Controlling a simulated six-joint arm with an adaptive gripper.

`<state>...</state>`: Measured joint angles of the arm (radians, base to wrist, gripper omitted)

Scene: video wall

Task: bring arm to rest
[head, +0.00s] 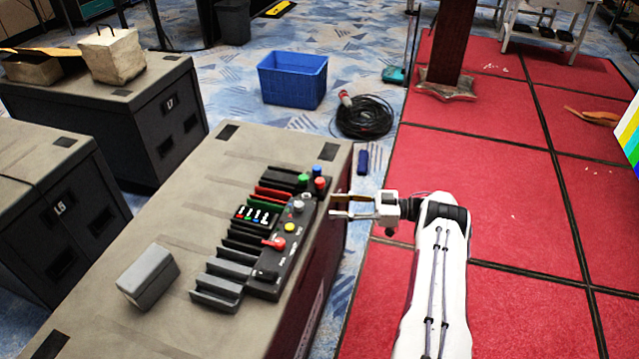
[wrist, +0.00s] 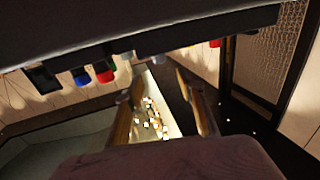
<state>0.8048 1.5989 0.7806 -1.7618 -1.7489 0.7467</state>
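My gripper (head: 331,205) is at the right edge of the grey cabinet (head: 190,205) in the head view, beside the control panel (head: 285,235) on the cabinet top. Its two fingers point left and are spread apart with nothing between them. In the wrist view the gripper (wrist: 153,88) also shows parted fingers. My white arm reaches up from the bottom of the head view. In the wrist view, red (wrist: 104,74) and blue (wrist: 81,78) knobs hang from a dark edge near the fingers. I cannot tell whether the gripper touches the panel.
A grey box (head: 148,277) lies on the cabinet, left of the panel. A blue crate (head: 292,80) and a black cable coil (head: 364,118) are on the floor behind. A brown post (head: 449,45) stands on the red platform (head: 520,180), which is mostly clear to the right.

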